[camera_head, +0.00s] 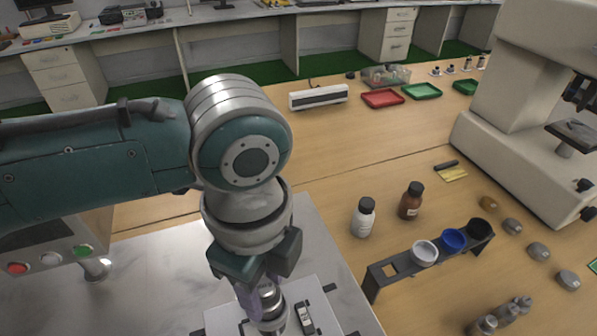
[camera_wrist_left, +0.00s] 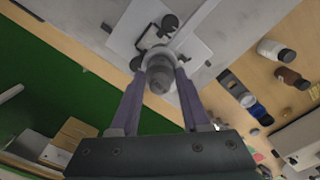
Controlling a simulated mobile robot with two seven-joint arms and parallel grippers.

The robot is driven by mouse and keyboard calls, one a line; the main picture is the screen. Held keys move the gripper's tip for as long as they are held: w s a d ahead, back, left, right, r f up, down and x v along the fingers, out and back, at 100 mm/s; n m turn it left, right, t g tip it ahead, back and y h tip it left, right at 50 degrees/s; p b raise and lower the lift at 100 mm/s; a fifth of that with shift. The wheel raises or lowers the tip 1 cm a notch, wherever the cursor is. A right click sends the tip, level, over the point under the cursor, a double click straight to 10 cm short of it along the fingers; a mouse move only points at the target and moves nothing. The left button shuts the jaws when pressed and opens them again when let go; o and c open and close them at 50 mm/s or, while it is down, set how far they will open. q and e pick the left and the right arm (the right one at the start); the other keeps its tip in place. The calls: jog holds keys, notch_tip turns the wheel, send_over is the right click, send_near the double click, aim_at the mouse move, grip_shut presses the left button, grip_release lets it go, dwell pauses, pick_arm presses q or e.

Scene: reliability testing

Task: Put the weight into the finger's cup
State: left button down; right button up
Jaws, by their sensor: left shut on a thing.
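My left gripper (camera_head: 258,290) comes down over a pale metal plate at the bottom of the head view. It is shut on the weight (camera_head: 270,304), a shiny silver cylinder. In the left wrist view the weight (camera_wrist_left: 160,80) sits between the purple fingertips. A pale round rim, perhaps the finger's cup (camera_wrist_left: 157,55), shows just beyond the weight. The weight hides most of it, and I cannot tell whether the weight is inside it or above it. A white fixture plate (camera_head: 325,306) with black fittings lies below. My right gripper is in neither view.
A dark rack (camera_head: 375,275) with white and blue cups stands right of the metal plate. A white bottle (camera_head: 363,218) and a brown bottle (camera_head: 411,201) stand behind it. Several small grey weights (camera_head: 538,251) lie at right. A microscope-like machine (camera_head: 520,110) fills the right back.

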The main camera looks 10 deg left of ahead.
pick_arm(q)
jog(key=shift+f, duration=0.35)
dwell(0.3)
grip_release()
dwell(0.7)
jog(key=shift+r, duration=0.1)
dwell(0.3)
notch_tip(320, 180, up, 7)
jog(key=p, duration=0.7)
jog(key=shift+p, duration=0.35)
jog(key=shift+s, duration=0.1)
